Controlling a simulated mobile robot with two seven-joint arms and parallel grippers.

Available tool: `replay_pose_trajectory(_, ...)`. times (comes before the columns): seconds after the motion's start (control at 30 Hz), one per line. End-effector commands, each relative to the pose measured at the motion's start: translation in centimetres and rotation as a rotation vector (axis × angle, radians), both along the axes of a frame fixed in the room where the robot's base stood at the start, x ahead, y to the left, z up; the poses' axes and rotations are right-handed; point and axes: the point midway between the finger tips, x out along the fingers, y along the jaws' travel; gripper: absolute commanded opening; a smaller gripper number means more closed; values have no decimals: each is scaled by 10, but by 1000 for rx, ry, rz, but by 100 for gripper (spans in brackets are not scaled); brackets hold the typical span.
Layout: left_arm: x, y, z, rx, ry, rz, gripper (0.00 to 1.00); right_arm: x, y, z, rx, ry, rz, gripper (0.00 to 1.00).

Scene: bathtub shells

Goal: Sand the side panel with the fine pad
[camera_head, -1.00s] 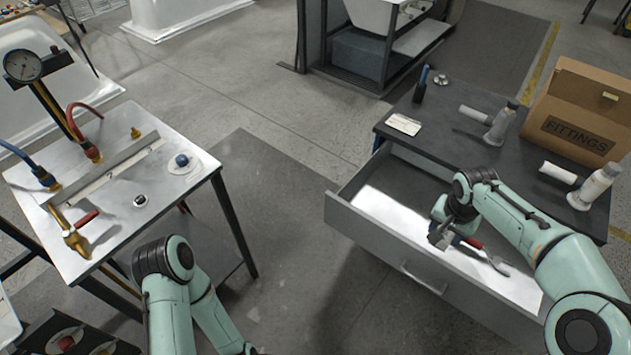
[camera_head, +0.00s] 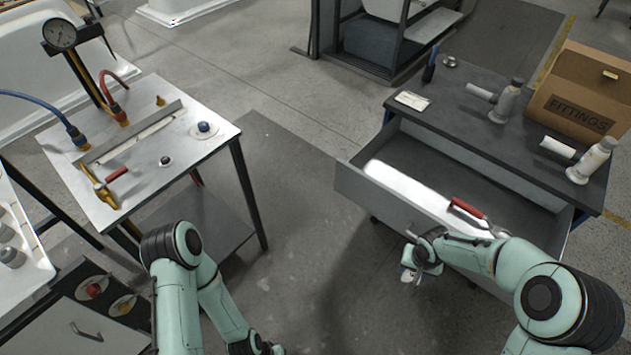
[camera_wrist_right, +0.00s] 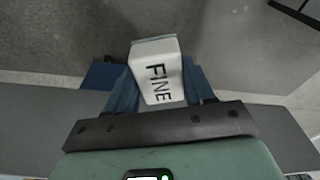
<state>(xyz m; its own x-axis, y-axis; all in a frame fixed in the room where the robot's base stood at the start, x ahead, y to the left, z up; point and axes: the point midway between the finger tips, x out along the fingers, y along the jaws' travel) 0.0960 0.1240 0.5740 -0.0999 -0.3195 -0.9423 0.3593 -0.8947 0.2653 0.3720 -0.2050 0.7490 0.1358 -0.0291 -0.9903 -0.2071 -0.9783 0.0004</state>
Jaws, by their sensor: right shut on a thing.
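The fine pad (camera_wrist_right: 158,72) is a white block marked FINE. In the right wrist view it sits between the blue fingers of my right gripper (camera_wrist_right: 158,95), which is shut on it. In the head view my right gripper (camera_head: 411,268) is just outside the front of the open drawer, with a small white part of the pad showing. A white tub shell (camera_head: 40,95) stands at the upper left. I cannot tell which surface is the side panel.
The open drawer (camera_head: 376,200) holds a red-handled tool (camera_head: 467,207). The dark bench (camera_head: 465,115) above it bears bottles and a FITTINGS box (camera_head: 580,100). A metal-topped table (camera_head: 185,150) with hoses and a gauge stands left. Floor between them is clear.

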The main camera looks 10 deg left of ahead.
Motion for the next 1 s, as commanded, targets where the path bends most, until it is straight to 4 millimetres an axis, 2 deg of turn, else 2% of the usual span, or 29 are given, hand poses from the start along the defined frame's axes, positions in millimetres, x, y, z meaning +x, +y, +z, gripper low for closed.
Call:
replay_pose_trajectory(0.03,0,0,0,0,0,0,43,-5,5,-14,-1,6,29,29)
replay_pose_trajectory(0.2,0,0,0,0,1,0,43,-16,18,-53,0,8,112,29)
replay_pose_trajectory(0.5,0,0,0,0,1,0,43,-30,34,-104,0,9,220,29)
replay_pose_trajectory(0.77,0,0,0,0,1,0,43,-34,33,-104,9,28,214,29)
replay_pose_trajectory(1.0,0,0,0,0,1,0,43,-30,31,-101,3,11,208,29)
